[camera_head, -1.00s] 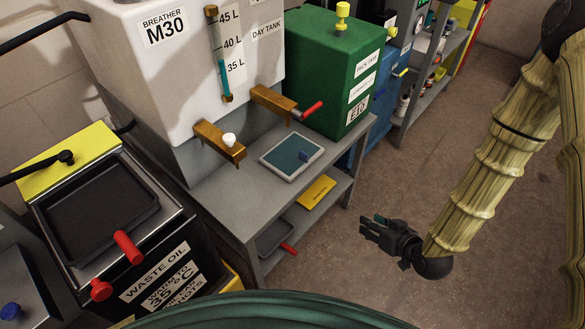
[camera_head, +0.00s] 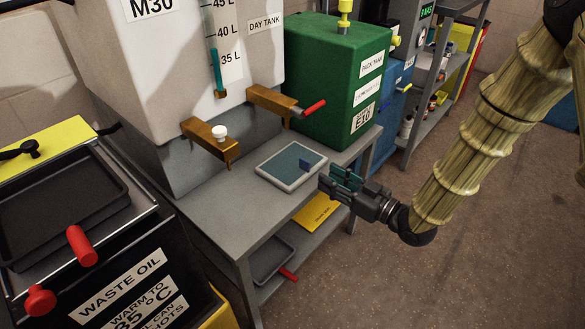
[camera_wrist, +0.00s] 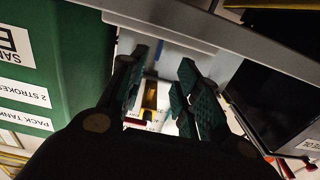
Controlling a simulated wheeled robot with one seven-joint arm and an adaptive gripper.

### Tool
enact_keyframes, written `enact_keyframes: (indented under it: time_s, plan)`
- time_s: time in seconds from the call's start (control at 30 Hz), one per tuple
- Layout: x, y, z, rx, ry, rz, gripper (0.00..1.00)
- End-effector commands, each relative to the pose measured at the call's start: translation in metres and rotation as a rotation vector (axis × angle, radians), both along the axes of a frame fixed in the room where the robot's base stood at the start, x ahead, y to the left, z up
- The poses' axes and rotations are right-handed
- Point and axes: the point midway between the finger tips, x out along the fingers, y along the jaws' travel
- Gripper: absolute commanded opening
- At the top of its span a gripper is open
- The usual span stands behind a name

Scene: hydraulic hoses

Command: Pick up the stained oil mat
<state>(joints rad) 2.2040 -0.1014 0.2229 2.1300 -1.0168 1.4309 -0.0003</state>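A flat teal pad with a pale rim (camera_head: 276,176), the most mat-like thing I see, lies on the grey bench under the brass taps. A small blue piece (camera_head: 306,165) stands at its right side. I cannot make out a stain. My gripper (camera_head: 335,180) is just right of the pad in the head view, near the bench's front edge, and apart from the pad. In the wrist view its two teal-padded fingers (camera_wrist: 164,92) are spread, with nothing held between them. The pad cannot be clearly told there.
Brass taps (camera_head: 211,143) of the white day tank (camera_head: 175,75) overhang the bench (camera_head: 215,210). A green tank (camera_head: 320,75) stands behind the pad. A yellow item (camera_head: 317,212) and a dark tray (camera_head: 268,262) are on the lower shelf. The floor at right is clear.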

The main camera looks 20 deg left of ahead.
Motion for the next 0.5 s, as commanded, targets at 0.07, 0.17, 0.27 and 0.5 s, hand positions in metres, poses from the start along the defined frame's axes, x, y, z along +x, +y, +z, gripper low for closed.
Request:
enact_keyframes:
  time_s: [0.07, 0.17, 0.27, 0.5]
  plan:
    - [0.003, 0.011, -0.001, 0.000, -0.001, 0.003, 0.32]
    - [0.009, 0.025, -0.002, -0.002, -0.002, 0.001, 0.32]
    - [0.012, 0.034, -0.001, -0.002, 0.000, 0.001, 0.32]
    - [0.018, 0.046, 0.000, -0.001, -0.001, 0.001, 0.32]
